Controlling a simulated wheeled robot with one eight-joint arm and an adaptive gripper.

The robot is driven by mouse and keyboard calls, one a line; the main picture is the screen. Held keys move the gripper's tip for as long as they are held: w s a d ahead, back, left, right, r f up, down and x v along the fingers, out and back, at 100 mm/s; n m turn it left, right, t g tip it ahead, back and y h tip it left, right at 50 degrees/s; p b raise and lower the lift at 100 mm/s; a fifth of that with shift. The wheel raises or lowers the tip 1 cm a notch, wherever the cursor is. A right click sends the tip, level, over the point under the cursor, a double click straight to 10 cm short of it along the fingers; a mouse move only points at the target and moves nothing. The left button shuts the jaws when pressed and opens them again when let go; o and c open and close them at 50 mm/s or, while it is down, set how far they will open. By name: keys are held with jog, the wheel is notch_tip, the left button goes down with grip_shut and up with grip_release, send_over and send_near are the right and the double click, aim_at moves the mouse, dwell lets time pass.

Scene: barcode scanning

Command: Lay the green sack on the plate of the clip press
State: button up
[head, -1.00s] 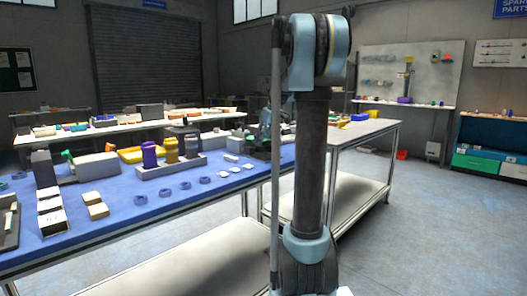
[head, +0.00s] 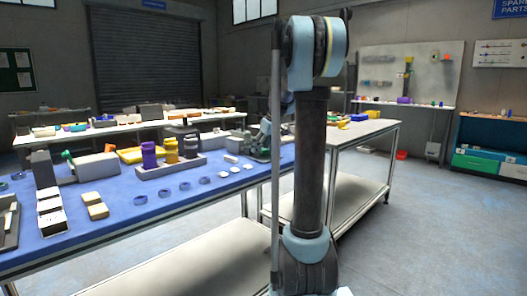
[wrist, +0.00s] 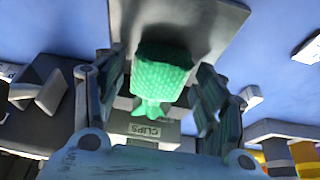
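In the wrist view the green sack (wrist: 162,70) lies between the two fingers of my gripper (wrist: 163,72), its gathered neck toward the bottom of the picture. A narrow gap shows on each side between sack and fingers, so my gripper looks open around it. Behind the sack is a grey plate (wrist: 205,22) with a dark shadow on it; I cannot tell whether the sack touches it.
The blue-topped table (head: 120,226) holds a grey rack (head: 172,167) with purple and yellow containers, several dark rings, and white and tan boxes (head: 95,205). Open floor lies to the right.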

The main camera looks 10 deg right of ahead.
jog(key=shift+r, duration=0.1)
jog(key=v, duration=1.2)
jog(key=s+f+m+h, duration=0.1)
jog(key=s+f+m, duration=0.1)
jog(key=s+f, duration=0.8)
jog(key=s+a+f+m+g, duration=0.1)
jog(key=s+f+m, duration=0.1)
jog(key=s+f, duration=0.8)
jog(key=s+a+f+m+h, duration=0.1)
jog(key=s+f+m, duration=0.2)
jog(key=s+f, duration=0.7)
jog(key=s, duration=1)
jog(key=shift+s+a+h, duration=0.25)
jog(key=shift+s+h, duration=0.05)
jog(key=shift+w+f+g, duration=0.2)
jog(key=shift+w+g, duration=0.1)
jog(key=shift+w, duration=0.2)
